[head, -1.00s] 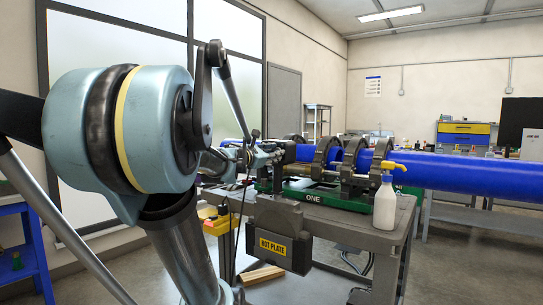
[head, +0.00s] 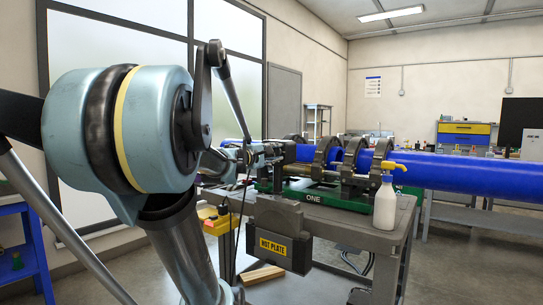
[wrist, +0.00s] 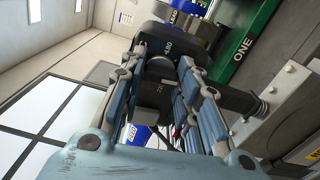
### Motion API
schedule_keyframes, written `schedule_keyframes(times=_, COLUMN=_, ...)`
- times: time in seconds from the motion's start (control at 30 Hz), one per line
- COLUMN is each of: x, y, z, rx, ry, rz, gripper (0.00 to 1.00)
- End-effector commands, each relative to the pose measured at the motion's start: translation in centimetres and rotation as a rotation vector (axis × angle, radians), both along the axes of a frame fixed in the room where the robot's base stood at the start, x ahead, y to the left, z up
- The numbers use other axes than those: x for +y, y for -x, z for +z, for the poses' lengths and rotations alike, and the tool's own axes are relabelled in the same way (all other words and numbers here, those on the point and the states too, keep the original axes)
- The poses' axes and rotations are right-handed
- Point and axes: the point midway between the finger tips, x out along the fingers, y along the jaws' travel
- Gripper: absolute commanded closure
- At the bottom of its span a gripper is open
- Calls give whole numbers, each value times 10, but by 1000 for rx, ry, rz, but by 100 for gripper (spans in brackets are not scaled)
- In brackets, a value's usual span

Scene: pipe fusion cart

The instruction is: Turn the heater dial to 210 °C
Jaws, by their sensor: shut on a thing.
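In the wrist view, my gripper (wrist: 162,66) is shut on the heater dial (wrist: 160,66), a dark round knob on a black housing (wrist: 176,38). The two fingers lie on either side of the knob. White markings show on the housing, but I cannot read the dial's setting for sure. In the head view, the heater (head: 280,235) hangs at the cart's front with a yellow HOT PLATE label. My gripper there (head: 272,151) is small and partly hidden by my own arm, and the dial cannot be made out.
A blue pipe (head: 460,172) runs through the clamps of a green machine (head: 312,197) on the grey cart (head: 385,238). A white spray bottle (head: 385,205) with a yellow top stands at the cart's right corner. Cables hang beside the heater.

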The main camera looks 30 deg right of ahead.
Motion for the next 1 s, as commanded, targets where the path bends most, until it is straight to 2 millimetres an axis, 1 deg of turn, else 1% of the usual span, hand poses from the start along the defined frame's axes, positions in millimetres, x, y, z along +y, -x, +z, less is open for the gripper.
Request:
schedule_keyframes(times=0.2, x=0, y=1, z=-2, rx=-190, ry=-81, rz=-1, gripper=94)
schedule_keyframes(times=0.5, x=0, y=2, z=-3, rx=-413, ry=-174, rz=-3, gripper=94)
schedule_keyframes(times=0.7, x=0, y=2, z=-4, rx=-513, ry=-216, rz=-3, gripper=94)
schedule_keyframes(times=1.0, x=0, y=1, z=-4, rx=-582, ry=-244, rz=-3, gripper=94)
